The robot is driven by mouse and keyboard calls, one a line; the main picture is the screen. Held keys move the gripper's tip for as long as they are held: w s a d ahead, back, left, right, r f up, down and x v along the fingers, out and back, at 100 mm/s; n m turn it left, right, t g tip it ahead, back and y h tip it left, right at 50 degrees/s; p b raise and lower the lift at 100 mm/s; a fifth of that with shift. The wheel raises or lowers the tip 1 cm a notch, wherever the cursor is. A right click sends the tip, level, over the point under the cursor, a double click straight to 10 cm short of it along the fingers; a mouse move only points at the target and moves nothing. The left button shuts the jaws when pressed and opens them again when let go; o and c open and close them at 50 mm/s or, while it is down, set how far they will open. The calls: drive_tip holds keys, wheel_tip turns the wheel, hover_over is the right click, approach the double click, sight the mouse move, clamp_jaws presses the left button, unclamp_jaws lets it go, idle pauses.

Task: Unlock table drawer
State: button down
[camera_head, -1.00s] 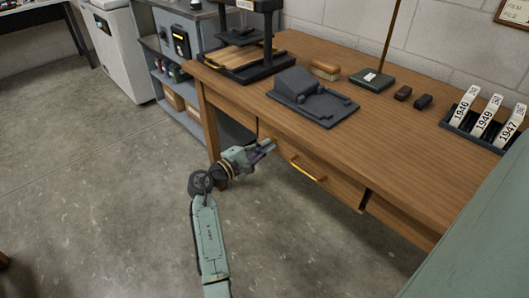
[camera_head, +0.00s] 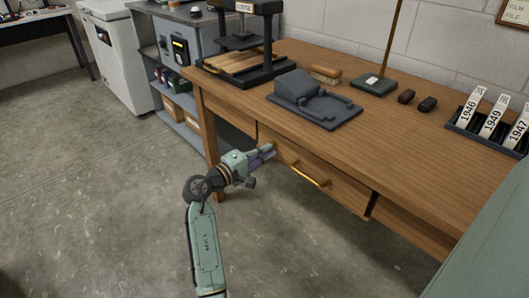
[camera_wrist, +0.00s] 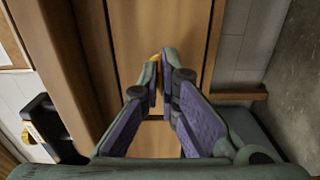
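The wooden table (camera_head: 395,160) has a drawer (camera_head: 335,187) in its front with a long brass handle (camera_head: 312,177). My gripper (camera_head: 270,150) is at the drawer front, left of the handle. In the wrist view, the fingers of my gripper (camera_wrist: 161,72) come close together in front of the wooden drawer front (camera_wrist: 185,35). A small brass-coloured piece (camera_wrist: 155,58) shows at the fingertips. I cannot tell whether it is a key or part of the lock, or whether the fingers grip it. The keyhole is hidden.
On the tabletop are a dark grey device (camera_head: 315,100), a brush (camera_head: 326,74), a press (camera_head: 240,55) and a rack of year tags (camera_head: 487,135). A shelf unit (camera_head: 175,80) stands left of the table. The floor (camera_head: 90,200) in front is clear.

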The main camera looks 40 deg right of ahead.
drive_tip(key=c, duration=1.8)
unclamp_jaws()
drive_tip(key=shift+c, duration=0.2)
drive_tip(key=s+a, duration=0.1)
drive_tip(key=a, duration=1.1)
